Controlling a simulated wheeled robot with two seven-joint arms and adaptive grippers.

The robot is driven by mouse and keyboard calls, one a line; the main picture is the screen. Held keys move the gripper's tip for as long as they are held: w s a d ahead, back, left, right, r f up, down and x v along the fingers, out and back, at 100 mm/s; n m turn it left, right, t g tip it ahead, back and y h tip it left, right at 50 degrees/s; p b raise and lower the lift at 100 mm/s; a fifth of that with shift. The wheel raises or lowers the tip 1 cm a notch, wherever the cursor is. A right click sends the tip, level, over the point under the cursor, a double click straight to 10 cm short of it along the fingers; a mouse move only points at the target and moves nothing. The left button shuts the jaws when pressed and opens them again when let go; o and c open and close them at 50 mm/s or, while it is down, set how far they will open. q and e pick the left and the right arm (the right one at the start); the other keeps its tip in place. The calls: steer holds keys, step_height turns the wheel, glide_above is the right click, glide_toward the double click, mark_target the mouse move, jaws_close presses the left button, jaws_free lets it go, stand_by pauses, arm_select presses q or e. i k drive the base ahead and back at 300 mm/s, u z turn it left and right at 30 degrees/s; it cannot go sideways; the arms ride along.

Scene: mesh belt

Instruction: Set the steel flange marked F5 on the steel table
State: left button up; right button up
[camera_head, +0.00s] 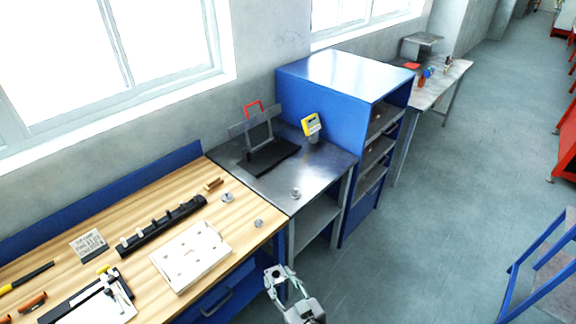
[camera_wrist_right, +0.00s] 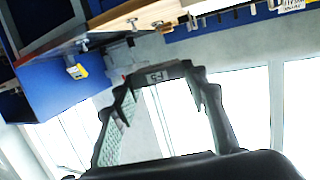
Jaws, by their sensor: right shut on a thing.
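My right gripper (camera_head: 280,277) is in front of the wooden bench's right end, low in the head view. It is shut on a small grey steel part, the flange (camera_head: 279,271). In the right wrist view the part (camera_wrist_right: 160,73) spans the space between the fingertips and carries a small pale label that I cannot read surely. The steel table (camera_head: 318,162) stands beyond the wooden bench, up from the gripper. One small steel flange (camera_head: 296,193) lies near its front edge. Two more small steel pieces, (camera_head: 227,197) and (camera_head: 258,223), lie on the bench. My left gripper is not in view.
A black stand (camera_head: 268,157) and a yellow device (camera_head: 311,125) occupy the steel table's back part. Its front part is mostly bare. A blue cabinet (camera_head: 325,95) borders it on the right. The wooden bench (camera_head: 213,215) holds a white block (camera_head: 190,255) and a black rack (camera_head: 160,225).

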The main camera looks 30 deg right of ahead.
mark_target(312, 179)
steer(key=k, duration=0.85)
steer(key=z, duration=0.6)
steer(key=i, duration=1.55)
steer(key=u, duration=0.45)
